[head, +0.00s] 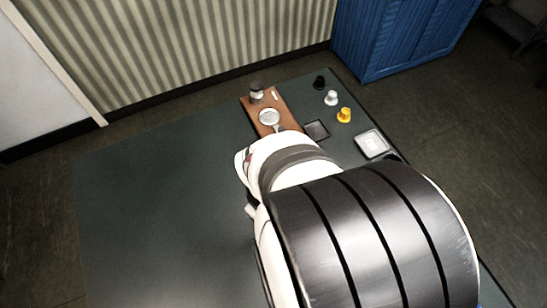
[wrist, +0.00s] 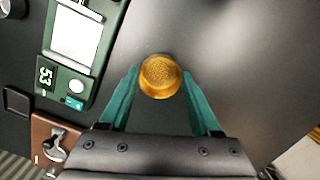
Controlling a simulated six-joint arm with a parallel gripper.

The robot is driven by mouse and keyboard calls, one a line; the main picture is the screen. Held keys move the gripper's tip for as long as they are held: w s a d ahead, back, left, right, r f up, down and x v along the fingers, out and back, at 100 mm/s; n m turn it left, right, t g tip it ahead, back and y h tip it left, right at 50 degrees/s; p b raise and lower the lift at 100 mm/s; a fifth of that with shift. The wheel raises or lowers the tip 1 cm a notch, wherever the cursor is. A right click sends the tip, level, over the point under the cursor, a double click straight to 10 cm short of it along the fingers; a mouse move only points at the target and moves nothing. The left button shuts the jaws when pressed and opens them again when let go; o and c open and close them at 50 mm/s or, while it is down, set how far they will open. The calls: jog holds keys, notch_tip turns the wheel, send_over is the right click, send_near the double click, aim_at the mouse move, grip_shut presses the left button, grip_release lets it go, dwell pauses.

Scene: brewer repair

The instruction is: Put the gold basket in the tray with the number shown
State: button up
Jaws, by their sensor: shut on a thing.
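In the wrist view the gold basket (wrist: 160,77) is a small round gold cup with a textured face. The two teal fingers of my gripper (wrist: 160,84) are shut on it, one on each side, over a dark surface. In the head view my arm hides the gripper and the basket. A green-framed device (wrist: 78,45) with a white panel shows the number 53, turned sideways, in the wrist view. I can read no number on either.
A brown board (head: 258,108) carries a dark jar (head: 256,91) and a round silver part (head: 269,117). Small black (head: 319,82), white (head: 331,98) and yellow (head: 344,115) items stand by the table's far edge. The left of the table (head: 160,210) is clear.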

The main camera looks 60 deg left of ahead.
jog(key=w+d+r, duration=0.5)
jog(key=w+r, duration=0.1)
jog(key=w, duration=0.2)
jog(key=w+a+m+g+y, duration=0.1)
jog(key=w+a+m, duration=0.2)
jog(key=w+m, duration=0.6)
jog(key=w+a+m+g, duration=0.1)
jog(key=w+a+m, duration=0.3)
jog(key=m, duration=0.9)
jog(key=w+d+m+t+y, duration=0.2)
jog(key=w+m, duration=1.6)
jog(key=m, duration=0.5)
send_over(371, 144)
jog(key=shift+h, duration=0.3)
jog(key=f, duration=0.7)
jog(key=shift+d, duration=0.25)
notch_tip(371, 144, down, 4)
jog(key=shift+r, duration=0.1)
jog(key=shift+f, duration=0.25)
